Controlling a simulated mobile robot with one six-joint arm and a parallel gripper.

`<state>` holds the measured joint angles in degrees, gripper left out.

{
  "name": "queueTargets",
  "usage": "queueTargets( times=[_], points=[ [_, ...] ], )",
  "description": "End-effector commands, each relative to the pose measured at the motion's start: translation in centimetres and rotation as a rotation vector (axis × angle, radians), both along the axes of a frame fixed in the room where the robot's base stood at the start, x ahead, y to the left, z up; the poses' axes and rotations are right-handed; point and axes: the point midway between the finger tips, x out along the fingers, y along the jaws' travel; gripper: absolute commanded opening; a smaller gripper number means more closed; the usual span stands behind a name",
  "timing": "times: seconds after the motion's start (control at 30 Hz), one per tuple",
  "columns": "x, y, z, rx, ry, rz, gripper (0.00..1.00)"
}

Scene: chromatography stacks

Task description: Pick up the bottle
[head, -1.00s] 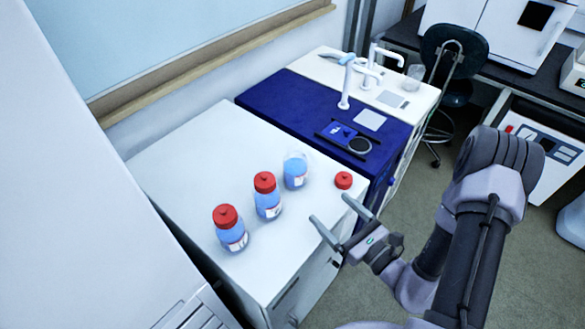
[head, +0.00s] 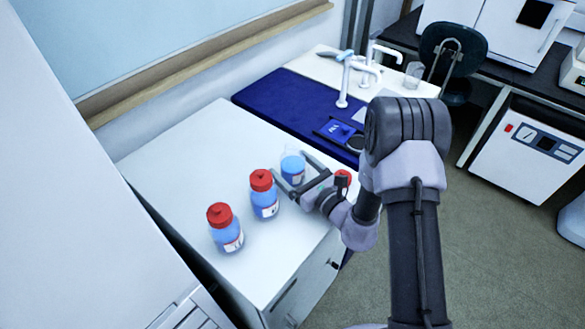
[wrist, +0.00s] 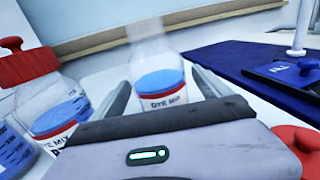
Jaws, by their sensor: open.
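Three bottles with blue liquid stand upright in a row on the white cabinet top (head: 180,170). The far one is an uncapped clear bottle (head: 292,168), labelled "DYE MIX" in the wrist view (wrist: 162,95). The middle red-capped bottle (head: 264,195) and near red-capped bottle (head: 226,230) stand to its left. My gripper (head: 288,174) is open, its two fingers reaching to either side of the uncapped bottle. In the wrist view that bottle stands between the fingers, with gaps on both sides. A loose red cap (head: 343,178) lies to the right, partly hidden by my arm.
The middle bottle stands close to the left finger. A blue bench (head: 280,105) with a balance-like device (head: 338,132) and a white bench with taps (head: 365,72) lie beyond. The cabinet top behind and left of the bottles is clear.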

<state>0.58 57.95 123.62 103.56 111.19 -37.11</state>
Motion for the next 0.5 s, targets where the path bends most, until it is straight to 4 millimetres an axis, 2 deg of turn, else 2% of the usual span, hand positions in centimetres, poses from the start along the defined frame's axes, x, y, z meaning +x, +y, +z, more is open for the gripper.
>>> queueTargets(
  times=[0.07,0.5],
  points=[
    [-0.02,-0.02,0.03,0.000,0.000,0.000,0.88],
    [-0.06,-0.04,0.02,0.000,0.000,0.001,0.03]
  ],
)
